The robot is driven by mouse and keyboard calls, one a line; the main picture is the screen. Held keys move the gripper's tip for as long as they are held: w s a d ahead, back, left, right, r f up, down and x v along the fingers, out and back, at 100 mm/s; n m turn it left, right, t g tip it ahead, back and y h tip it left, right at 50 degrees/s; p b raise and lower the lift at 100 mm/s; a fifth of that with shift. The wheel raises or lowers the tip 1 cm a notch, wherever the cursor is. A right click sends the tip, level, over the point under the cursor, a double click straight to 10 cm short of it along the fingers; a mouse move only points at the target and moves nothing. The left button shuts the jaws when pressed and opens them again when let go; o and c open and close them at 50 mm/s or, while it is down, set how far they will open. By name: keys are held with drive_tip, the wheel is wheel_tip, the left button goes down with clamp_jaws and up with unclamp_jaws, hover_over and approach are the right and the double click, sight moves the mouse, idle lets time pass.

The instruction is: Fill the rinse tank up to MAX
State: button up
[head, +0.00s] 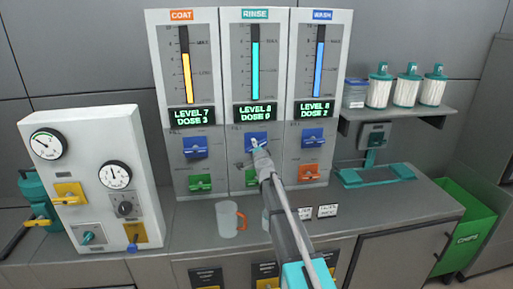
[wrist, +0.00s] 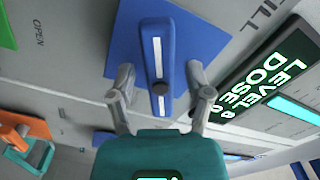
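The rinse panel (head: 236,60) is the middle of three tall panels. Its gauge column (head: 256,72) is cyan, and its top stands at about the MAX mark. The rinse display (head: 254,112) reads LEVEL 8 and a dose that looks like 0. The blue FILL lever (head: 249,140) of the rinse panel is partly hidden by my gripper (head: 259,153). In the wrist view the lever (wrist: 157,50), with a white stripe, stands between the spread fingers of my gripper (wrist: 161,90), with gaps on both sides. A green lever (head: 251,177) sits below it.
The coat panel (head: 163,60) and wash panel (head: 301,60) flank it, with their own blue levers close by. A mug (head: 226,220) stands on the counter below. A gauge box (head: 90,150) is at left; a shelf (head: 400,113) with canisters is at right.

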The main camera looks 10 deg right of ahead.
clamp_jaws()
drive_tip(key=shift+m, duration=2.5)
drive_tip(key=shift+o, duration=0.4)
unclamp_jaws()
drive_tip(key=shift+s, duration=0.15)
